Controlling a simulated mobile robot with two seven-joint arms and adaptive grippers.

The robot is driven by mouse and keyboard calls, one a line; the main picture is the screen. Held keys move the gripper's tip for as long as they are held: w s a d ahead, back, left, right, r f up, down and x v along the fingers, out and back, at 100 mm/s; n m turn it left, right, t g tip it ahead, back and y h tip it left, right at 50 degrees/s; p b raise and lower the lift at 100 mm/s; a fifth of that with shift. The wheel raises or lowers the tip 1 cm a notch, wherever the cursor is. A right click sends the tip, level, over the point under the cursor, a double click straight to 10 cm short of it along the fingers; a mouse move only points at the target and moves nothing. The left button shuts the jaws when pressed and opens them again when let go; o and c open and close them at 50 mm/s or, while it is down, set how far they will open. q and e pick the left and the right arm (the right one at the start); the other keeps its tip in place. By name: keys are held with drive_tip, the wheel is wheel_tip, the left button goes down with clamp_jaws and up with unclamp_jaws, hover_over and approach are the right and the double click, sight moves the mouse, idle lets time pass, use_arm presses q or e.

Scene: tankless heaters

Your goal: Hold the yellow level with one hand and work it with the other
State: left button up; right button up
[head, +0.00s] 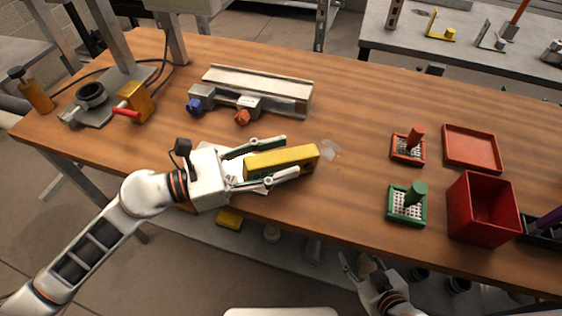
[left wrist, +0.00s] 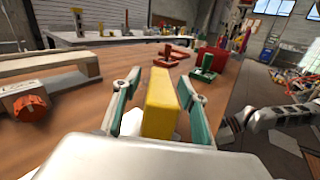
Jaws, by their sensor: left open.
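The yellow level (head: 283,161) lies near the front edge of the wooden table, pointing to the right. My left gripper (head: 280,160) is open, with one finger on each side of the level. In the left wrist view the level (left wrist: 160,103) stands between the two green-padded fingers (left wrist: 158,90); a gap shows on its left side, and the right finger is close to it. My right gripper (head: 366,272) is below and in front of the table's front edge, away from the level. It appears open and empty.
A grey rail fixture (head: 258,90) with blue and orange knobs stands behind the level. Right of it are a red stamp block (head: 408,149), a green one (head: 406,206), a red tray (head: 471,148) and a red bin (head: 483,208).

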sight(244, 169)
use_arm(q)
drive_tip(key=v, duration=1)
